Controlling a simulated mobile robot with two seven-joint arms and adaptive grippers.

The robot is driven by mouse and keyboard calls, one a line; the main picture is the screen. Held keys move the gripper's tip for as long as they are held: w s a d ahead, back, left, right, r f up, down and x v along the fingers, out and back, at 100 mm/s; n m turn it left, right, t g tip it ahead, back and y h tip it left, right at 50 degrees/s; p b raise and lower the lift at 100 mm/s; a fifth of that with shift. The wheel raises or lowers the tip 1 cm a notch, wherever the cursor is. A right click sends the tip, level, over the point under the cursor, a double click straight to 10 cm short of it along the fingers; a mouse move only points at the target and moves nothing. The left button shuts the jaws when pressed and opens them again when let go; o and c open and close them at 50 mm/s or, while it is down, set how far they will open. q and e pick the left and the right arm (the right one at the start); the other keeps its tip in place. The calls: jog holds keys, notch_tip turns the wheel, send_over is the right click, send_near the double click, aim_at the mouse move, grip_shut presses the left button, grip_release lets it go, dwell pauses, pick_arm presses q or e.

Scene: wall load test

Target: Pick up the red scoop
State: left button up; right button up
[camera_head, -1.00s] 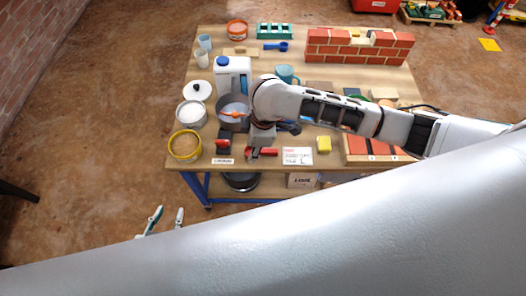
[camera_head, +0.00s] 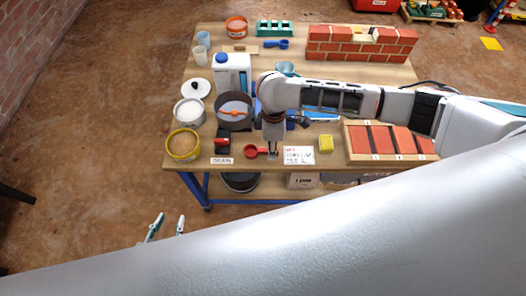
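The red scoop (camera_head: 251,152) lies at the front edge of the wooden table, its round cup to the left and its handle to the right. My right gripper (camera_head: 272,152) comes down from the arm on the right and is at the scoop's handle, partly covering it. Its fingers are small here, and I cannot tell whether they are closed on the handle. My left gripper (camera_head: 165,228) hangs over the floor in front of the table, away from the scoop. Its two fingers are apart and nothing is between them.
A white label card (camera_head: 298,155) and a yellow sponge (camera_head: 326,144) lie right of the scoop. A red and black item (camera_head: 222,142) and a tub of sand (camera_head: 183,145) are on its left. A grey pot (camera_head: 234,123) stands behind. A brick tray (camera_head: 388,158) is farther right.

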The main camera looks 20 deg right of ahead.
jog(key=shift+f, duration=0.7)
jog(key=shift+r, duration=0.1)
grip_shut()
pick_arm(q)
jog(key=shift+w+a+r, duration=0.1)
jog(key=shift+w+r, duration=0.05)
jog(key=shift+w, duration=0.2)
pick_arm(e)
jog(key=shift+r, duration=0.1)
